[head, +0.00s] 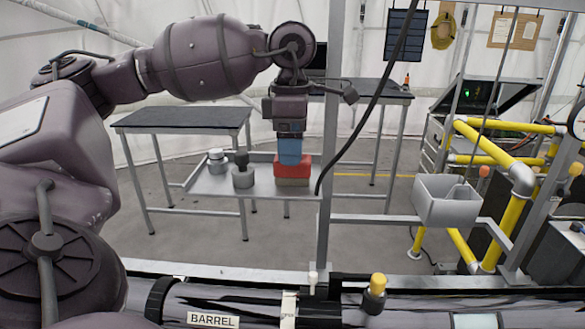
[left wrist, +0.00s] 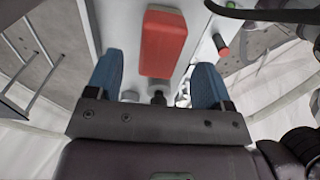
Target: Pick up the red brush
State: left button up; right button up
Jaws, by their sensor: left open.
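The red brush (head: 285,167) rests on a grey tray shelf (head: 215,184), red body up, with a tan lower part under it. My left gripper (head: 290,160) points down right over the brush, its blue fingers overlapping the top of the brush in the head view. In the left wrist view, the red brush (left wrist: 163,42) lies ahead, between the lines of the two spread blue fingers (left wrist: 157,62), with a gap on each side. The gripper is open and holds nothing. Whether the fingertips reach down beside the brush I cannot tell. My right gripper is not in view.
A post (head: 330,120) rises just right of the gripper, with a black cable (head: 365,110) hanging near. A grey bin (head: 447,200) and yellow rails (head: 500,150) are at right.

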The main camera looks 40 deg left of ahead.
pick_arm(q)
notch_tip(320, 180, down, 4)
jog(key=shift+f, duration=0.1)
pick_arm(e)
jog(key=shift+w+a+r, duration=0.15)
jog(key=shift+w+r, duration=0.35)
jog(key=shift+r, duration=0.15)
pick_arm(q)
jog(key=c, duration=1)
jog(key=shift+w+r, duration=0.1)
jog(key=shift+r, duration=0.4)
notch_tip(320, 180, up, 19)
jog(key=shift+r+p, duration=0.1)
jog(key=shift+p, duration=0.95)
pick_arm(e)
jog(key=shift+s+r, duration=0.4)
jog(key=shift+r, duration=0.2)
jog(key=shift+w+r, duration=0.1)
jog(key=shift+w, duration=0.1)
